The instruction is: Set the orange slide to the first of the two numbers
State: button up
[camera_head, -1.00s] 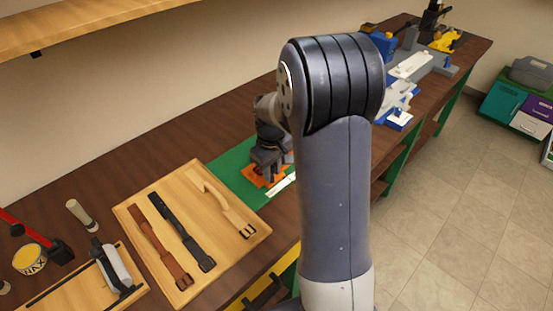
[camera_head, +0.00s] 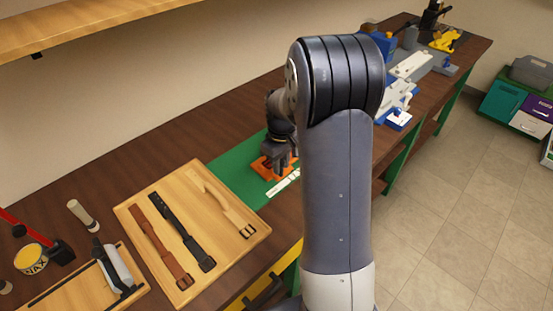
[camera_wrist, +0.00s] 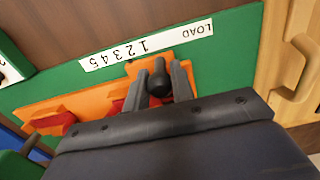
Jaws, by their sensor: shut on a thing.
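My gripper (camera_wrist: 166,90) is shut on the black knob (camera_wrist: 159,78) of the orange slide (camera_wrist: 140,68), one finger on each side. A white scale strip (camera_wrist: 165,40) lies just beyond the slide, printed LOAD and several numbers, upside down in the wrist view. The slide's upper edge is beside the strip, near the numbers' end closest to LOAD; I cannot tell the exact number it lines up with. Part of the orange base (camera_wrist: 45,113) shows at left, with red pieces between. In the head view, my gripper (camera_head: 282,163) is over the orange fixture and partly hides it.
The fixture sits on a green mat (camera_head: 232,170). A wooden board (camera_head: 180,275) with several straps lies left of it. Blue and grey fixtures (camera_head: 410,66) stand farther along the bench. A white panel (camera_wrist: 8,65) shows at the wrist view's left edge.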

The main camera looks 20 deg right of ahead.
jog(key=shift+s+a, duration=0.15)
jog(key=shift+a, duration=0.15)
dwell(0.7)
jog(key=o, duration=0.7)
jog(key=shift+r+p, duration=2.25)
jog(key=shift+r, duration=0.8)
jog(key=shift+f, duration=0.1)
